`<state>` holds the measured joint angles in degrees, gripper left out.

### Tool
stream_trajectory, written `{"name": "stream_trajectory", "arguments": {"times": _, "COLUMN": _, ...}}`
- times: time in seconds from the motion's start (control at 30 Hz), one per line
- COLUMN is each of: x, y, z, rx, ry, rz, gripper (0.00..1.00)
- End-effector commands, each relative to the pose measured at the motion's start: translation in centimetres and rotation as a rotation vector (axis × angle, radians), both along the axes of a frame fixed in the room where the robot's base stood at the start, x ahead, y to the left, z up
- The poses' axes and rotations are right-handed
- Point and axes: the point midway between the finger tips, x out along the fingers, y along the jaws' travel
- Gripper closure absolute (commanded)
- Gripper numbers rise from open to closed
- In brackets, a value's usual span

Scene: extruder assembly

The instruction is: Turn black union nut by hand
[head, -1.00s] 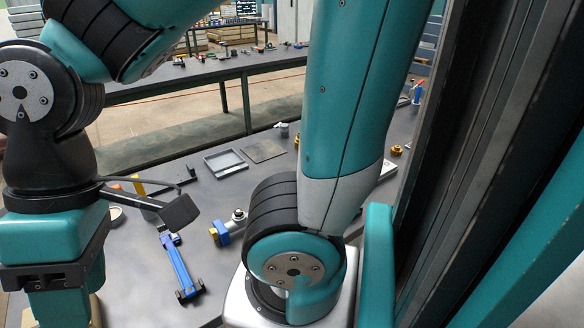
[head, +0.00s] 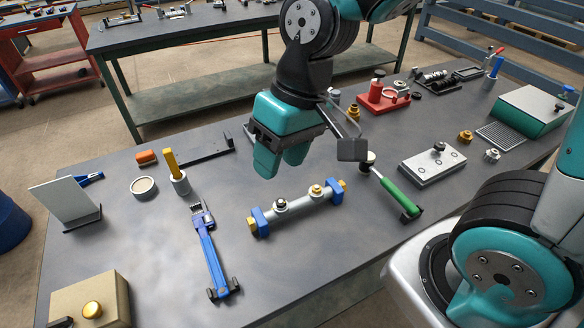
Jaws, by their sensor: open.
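A grey pipe assembly (head: 299,209) lies on the dark table, held in two blue end supports with brass ends. On top are two fittings: a pale one with a dark centre (head: 281,203), possibly the black union nut, and a brass one (head: 317,190). The dark part is too small to identify surely. My gripper (head: 282,163) has thick teal fingers pointing down, open and apparently empty. In the picture it is just above the pipe, apart from the fittings. Its height above the table is hard to tell.
A blue wrench-like tool (head: 211,255) lies left of the pipe. A green-handled tool (head: 394,189) lies to its right, near a grey block (head: 432,165). A cup holding a yellow-handled tool (head: 179,182) stands behind left. The table's front middle is clear.

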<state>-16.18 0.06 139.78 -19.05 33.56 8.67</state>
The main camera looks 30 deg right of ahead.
Motion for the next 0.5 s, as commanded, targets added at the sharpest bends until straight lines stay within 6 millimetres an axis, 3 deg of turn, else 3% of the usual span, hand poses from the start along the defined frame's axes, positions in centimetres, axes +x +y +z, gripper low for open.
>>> {"name": "stream_trajectory", "arguments": {"times": 0.1, "x": 4.6, "y": -0.8, "z": -4.2, "rx": -0.078, "ry": 0.056, "rz": -0.177, "gripper": 0.53}}
{"name": "stream_trajectory", "arguments": {"times": 0.2, "x": 7.4, "y": -1.8, "z": -8.2, "rx": -0.145, "ry": 0.077, "rz": -0.306, "gripper": 0.53}}
{"name": "stream_trajectory", "arguments": {"times": 0.4, "x": 10.3, "y": -3.7, "z": -14.6, "rx": -0.247, "ry": 0.084, "rz": -0.468, "gripper": 0.53}}
{"name": "stream_trajectory", "arguments": {"times": 0.5, "x": 10.8, "y": -4.2, "z": -16.2, "rx": -0.272, "ry": 0.083, "rz": -0.504, "gripper": 0.53}}
